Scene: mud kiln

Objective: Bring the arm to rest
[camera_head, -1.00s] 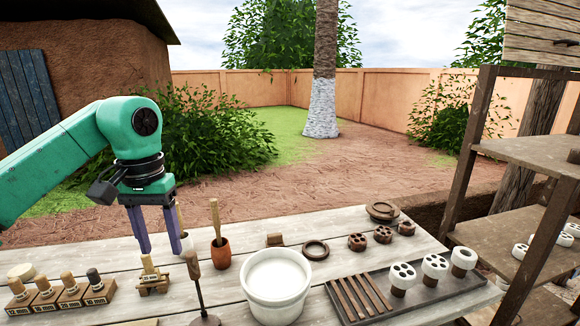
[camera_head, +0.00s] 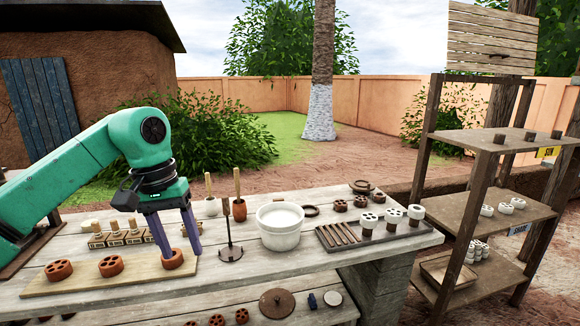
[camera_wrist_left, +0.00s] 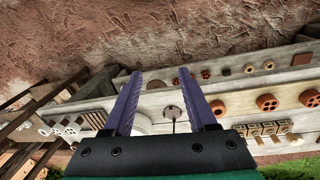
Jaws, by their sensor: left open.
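My left arm comes in from the left in the head view. My left gripper (camera_head: 181,256) has two purple fingers pointing down, spread apart with nothing held. In the picture its fingertips overlap the rightmost terracotta disc with holes (camera_head: 172,259) on a pale board (camera_head: 75,285); whether they touch it I cannot tell. In the left wrist view the open fingers (camera_wrist_left: 160,72) have a clear gap between them, with the bench beyond. My right gripper is not in view.
On the bench (camera_head: 300,258) stand a white bucket (camera_head: 280,228), a thin metal stand (camera_head: 231,252), wooden stamps (camera_head: 115,237) and a dark tray (camera_head: 370,238). A shelf rack (camera_head: 465,205) is at the right. Open air surrounds the arm above the bench.

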